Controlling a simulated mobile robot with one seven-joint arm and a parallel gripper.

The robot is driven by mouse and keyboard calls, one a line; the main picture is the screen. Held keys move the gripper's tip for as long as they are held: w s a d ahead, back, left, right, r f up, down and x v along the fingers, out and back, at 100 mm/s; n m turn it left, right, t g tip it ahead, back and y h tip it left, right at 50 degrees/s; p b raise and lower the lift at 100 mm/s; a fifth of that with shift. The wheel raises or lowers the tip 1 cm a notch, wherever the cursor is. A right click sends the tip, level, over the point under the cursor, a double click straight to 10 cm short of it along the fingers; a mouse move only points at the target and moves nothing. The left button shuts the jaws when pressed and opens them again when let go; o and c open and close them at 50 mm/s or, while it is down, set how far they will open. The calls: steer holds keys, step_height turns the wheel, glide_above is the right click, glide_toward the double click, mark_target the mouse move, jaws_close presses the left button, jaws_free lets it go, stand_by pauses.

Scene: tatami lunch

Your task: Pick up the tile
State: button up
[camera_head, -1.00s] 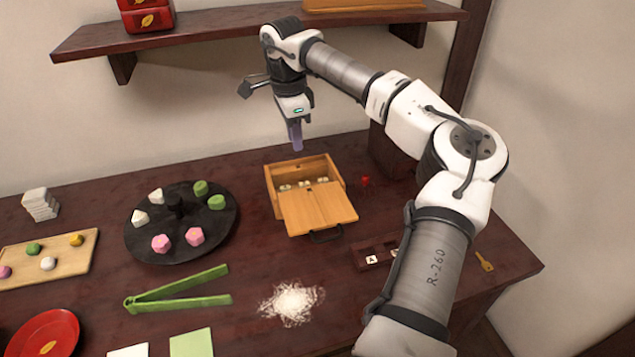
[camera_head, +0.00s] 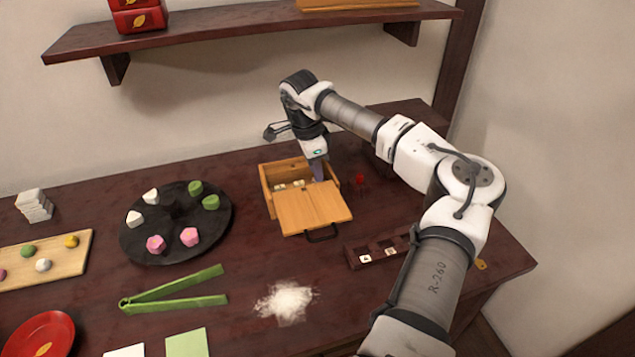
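A wooden box (camera_head: 266,193) with its lid (camera_head: 311,207) slid partly off toward the front stands right of the middle of the table. Small whitish tiles (camera_head: 281,187) lie inside its open back part. My gripper (camera_head: 318,175) points down into the right side of the opening, at or just above the tiles. Its fingertips are small and partly hidden by the box, so I cannot tell whether they are open or shut, or whether they touch a tile. A dark rack (camera_head: 352,255) in front right of the box holds a few lettered white tiles (camera_head: 365,259).
A small red object (camera_head: 360,179) stands close right of the box. A black round tray (camera_head: 175,222) with coloured sweets is to the left. Green tongs (camera_head: 172,290) and a white shredded heap (camera_head: 287,301) lie in front. A shelf (camera_head: 250,25) hangs above.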

steer(key=shift+d+f, duration=0.15)
steer(key=shift+f, duration=1.05)
jaws_close()
steer(key=shift+r, duration=0.15)
